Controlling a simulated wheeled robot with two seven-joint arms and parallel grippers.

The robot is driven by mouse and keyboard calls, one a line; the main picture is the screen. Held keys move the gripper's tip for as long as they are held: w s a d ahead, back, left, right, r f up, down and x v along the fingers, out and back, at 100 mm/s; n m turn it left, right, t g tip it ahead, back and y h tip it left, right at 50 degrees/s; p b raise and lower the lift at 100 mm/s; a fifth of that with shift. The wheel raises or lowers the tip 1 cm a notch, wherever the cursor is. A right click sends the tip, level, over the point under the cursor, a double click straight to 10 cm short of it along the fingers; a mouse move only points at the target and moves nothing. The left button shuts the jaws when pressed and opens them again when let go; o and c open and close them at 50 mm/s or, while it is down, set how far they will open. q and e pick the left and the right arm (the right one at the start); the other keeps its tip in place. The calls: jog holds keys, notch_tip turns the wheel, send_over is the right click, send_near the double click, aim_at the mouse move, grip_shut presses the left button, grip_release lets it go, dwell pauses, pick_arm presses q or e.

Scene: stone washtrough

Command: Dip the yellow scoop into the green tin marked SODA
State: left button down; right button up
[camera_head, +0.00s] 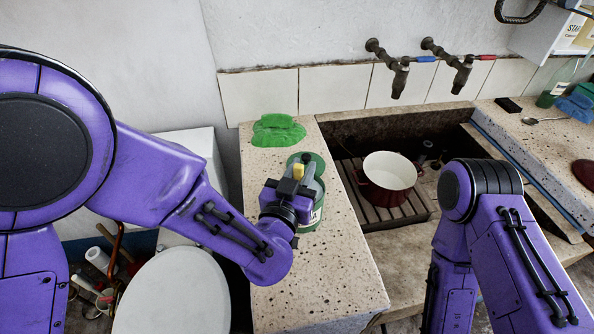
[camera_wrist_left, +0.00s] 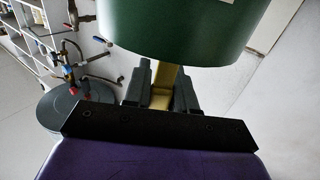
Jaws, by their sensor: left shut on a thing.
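The green tin (camera_head: 312,212) stands on the speckled stone ledge left of the basin, partly hidden behind my left gripper. A pale label shows on its side, but I cannot read it. My left gripper (camera_head: 297,180) is over the tin, shut on the yellow scoop (camera_head: 299,171). In the left wrist view the yellow handle (camera_wrist_left: 164,82) runs between the gripper fingers (camera_wrist_left: 164,92), and the tin (camera_wrist_left: 180,32) fills the top of the picture. The scoop's bowl is hidden, so I cannot tell whether it is inside the tin. My right gripper is out of view.
A green cloth-like thing (camera_head: 276,131) lies behind the tin. A dark red pot (camera_head: 388,180) stands on slats in the basin, below two wall taps (camera_head: 399,78). On the right ledge are a spoon (camera_head: 545,120), a green bottle (camera_head: 553,91) and a blue cloth (camera_head: 577,105). The ledge's front is clear.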

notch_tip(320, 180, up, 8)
jog(key=p, duration=0.7)
